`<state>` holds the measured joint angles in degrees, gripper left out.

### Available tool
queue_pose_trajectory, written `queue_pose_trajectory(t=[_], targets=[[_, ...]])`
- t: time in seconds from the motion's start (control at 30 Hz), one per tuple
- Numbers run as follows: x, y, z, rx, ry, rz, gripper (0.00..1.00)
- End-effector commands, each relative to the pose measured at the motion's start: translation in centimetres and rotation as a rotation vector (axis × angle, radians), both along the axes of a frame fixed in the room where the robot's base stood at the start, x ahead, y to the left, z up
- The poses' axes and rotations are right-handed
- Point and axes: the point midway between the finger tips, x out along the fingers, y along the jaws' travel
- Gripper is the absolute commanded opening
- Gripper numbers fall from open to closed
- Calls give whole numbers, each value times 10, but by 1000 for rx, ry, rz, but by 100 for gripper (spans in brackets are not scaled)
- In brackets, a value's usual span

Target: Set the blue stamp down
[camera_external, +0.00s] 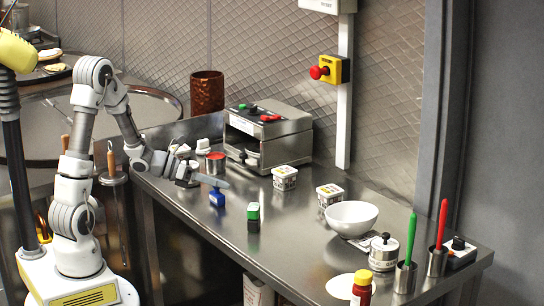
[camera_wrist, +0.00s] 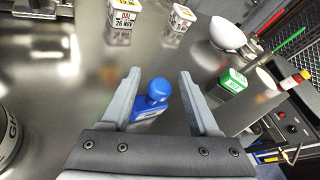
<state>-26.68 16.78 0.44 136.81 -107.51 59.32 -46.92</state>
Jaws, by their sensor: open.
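The blue stamp (camera_external: 217,198) appears to stand upright on the steel counter (camera_external: 300,240), near its front edge.
A green stamp (camera_external: 253,217) stands to the right. Two labelled tubs (camera_external: 285,178) (camera_external: 329,195), a white bowl (camera_external: 351,218) and a lidded tin (camera_external: 383,252) are farther right. Counter around the blue stamp is clear.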

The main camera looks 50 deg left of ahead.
Motion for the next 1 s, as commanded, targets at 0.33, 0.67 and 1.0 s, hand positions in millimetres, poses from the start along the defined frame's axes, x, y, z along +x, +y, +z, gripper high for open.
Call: queue_pose_trajectory(t=[0.33,0.67,1.0], targets=[[-57,39,28,0,-1,2,61],[-83,23,42,104,-35,-133,61],[-174,-72,61,872,-350,-994,61]])
